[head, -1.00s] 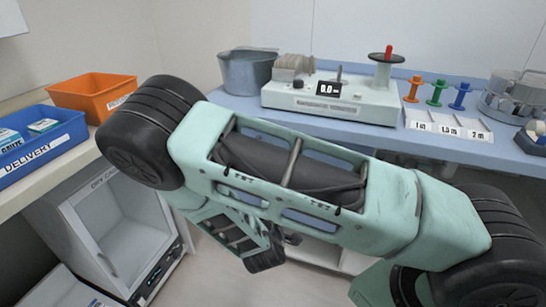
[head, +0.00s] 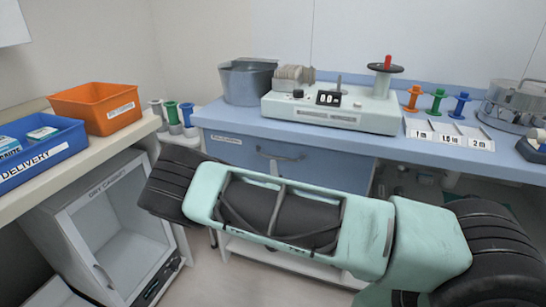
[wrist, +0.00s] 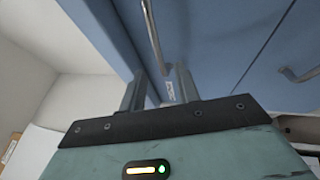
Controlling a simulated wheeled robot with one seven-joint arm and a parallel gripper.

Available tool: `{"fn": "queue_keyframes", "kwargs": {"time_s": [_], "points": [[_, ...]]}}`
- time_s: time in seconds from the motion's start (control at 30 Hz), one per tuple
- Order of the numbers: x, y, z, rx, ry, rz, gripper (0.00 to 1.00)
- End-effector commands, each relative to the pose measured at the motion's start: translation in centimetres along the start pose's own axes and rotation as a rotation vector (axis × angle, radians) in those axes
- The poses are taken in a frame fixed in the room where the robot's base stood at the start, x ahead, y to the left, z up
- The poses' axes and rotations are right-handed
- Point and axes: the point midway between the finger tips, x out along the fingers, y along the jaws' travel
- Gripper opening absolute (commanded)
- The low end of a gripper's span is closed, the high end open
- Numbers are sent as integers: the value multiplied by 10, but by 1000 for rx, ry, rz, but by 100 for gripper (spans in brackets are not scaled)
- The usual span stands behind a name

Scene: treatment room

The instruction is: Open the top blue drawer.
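The top blue drawer (head: 229,150) is under the blue worktop in the head view. A label is at its upper left and a grey bar handle (head: 280,156) is at its middle. It looks shut. In the wrist view, blue fronts fill the upper part and a bar handle (wrist: 152,38) runs down towards my gripper (wrist: 160,77). The two fingers are apart, close to the handle's lower end, with nothing clearly gripped. I cannot tell whether they touch it.
A second handle (wrist: 300,75) shows at the right in the wrist view. On the worktop stand a metal bucket (head: 247,82), a pale machine (head: 335,108) and coloured spools. A left counter holds an orange bin (head: 97,106) and a blue bin (head: 40,155) above a drying cabinet.

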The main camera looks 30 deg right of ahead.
Motion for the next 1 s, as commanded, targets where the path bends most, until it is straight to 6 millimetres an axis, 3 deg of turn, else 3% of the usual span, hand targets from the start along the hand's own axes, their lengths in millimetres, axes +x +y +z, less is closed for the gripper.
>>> {"fn": "queue_keyframes", "kwargs": {"time_s": [0.1,0.3,0.5,0.77,0.9,1.0], "points": [[25,1,1,2,-2,1,32],[54,0,0,1,-1,1,32],[66,0,0,0,0,-1,32],[67,0,0,0,0,-1,32],[67,0,0,0,0,-1,0],[67,0,0,0,0,-1,0]]}}
